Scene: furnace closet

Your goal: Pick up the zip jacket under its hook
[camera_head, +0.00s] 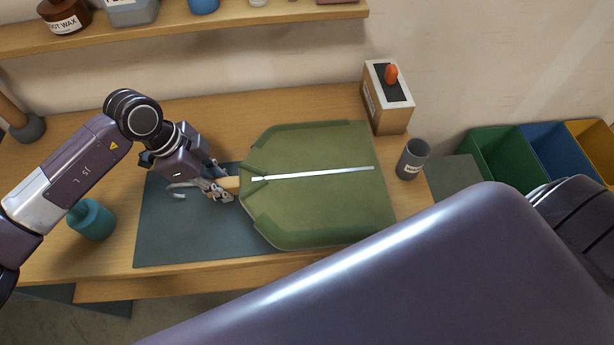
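The zip jacket (320,208) is green with a pale zip down its middle. It lies flat on the bench, partly over a dark grey mat (165,235), with its collar end to the left. A light wooden piece (230,185) sticks out at the collar, and a silver hook (178,189) shows left of it. My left gripper (217,186) is down at the wooden piece, between the hook and the collar. Its fingers overlap the wood, and I cannot tell whether they are closed on it. My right gripper is not in view.
A teal pot (92,220) stands at the bench's left. A box with an orange knob (388,98) and a grey cup (412,160) stand right of the jacket. A shelf (220,26) runs above. Green, blue and yellow bins (500,152) are at the right. My own arm fills the foreground.

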